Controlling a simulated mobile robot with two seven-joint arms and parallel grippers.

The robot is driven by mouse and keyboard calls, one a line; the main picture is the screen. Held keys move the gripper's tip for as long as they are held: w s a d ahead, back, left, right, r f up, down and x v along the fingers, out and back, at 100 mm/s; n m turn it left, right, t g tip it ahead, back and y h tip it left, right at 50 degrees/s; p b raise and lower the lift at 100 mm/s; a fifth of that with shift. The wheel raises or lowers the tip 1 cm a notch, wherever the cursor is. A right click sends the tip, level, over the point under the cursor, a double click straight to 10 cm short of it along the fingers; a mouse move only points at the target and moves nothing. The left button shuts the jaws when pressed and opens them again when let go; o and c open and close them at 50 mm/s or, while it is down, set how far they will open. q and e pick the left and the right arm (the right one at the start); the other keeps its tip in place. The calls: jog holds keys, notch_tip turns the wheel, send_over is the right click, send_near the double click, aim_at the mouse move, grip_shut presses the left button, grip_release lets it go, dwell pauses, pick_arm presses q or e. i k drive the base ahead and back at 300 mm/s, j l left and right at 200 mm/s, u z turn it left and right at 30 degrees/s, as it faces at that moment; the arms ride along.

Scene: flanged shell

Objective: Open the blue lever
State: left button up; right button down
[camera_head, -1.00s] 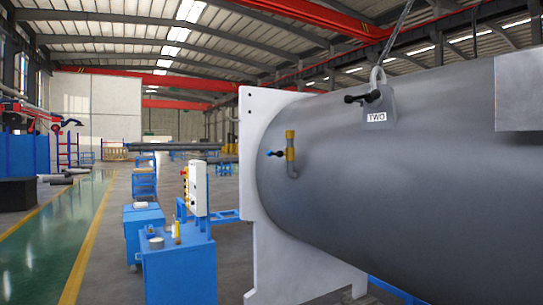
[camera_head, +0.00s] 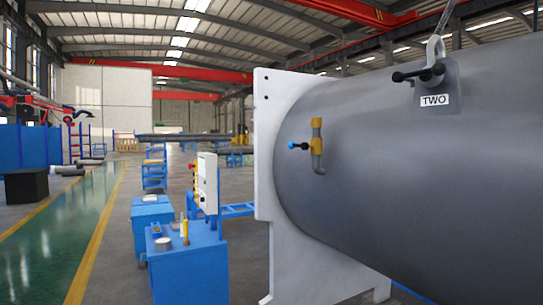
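The blue lever (camera_head: 293,145) is a small handle with a blue tip and a dark stem. It sticks out to the left from a brass and grey valve pipe (camera_head: 317,148) on the side of the large grey shell (camera_head: 400,190), near its white flange (camera_head: 263,160). The pipe bends at its lower end. Neither of my grippers is in view.
A black-handled shackle fitting (camera_head: 428,75) with a "TWO" label sits on top of the shell. A blue cabinet (camera_head: 190,270) and a white control box (camera_head: 206,182) stand left of the flange. The green floor lane (camera_head: 65,225) at left is open.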

aim_at(296, 146)
jog(key=i+u, duration=0.2)
jog(key=i, duration=0.45)
jog(key=i+u, duration=0.2)
jog(key=i, duration=0.4)
jog(key=i+l+u, duration=0.25)
jog(key=i, duration=0.35)
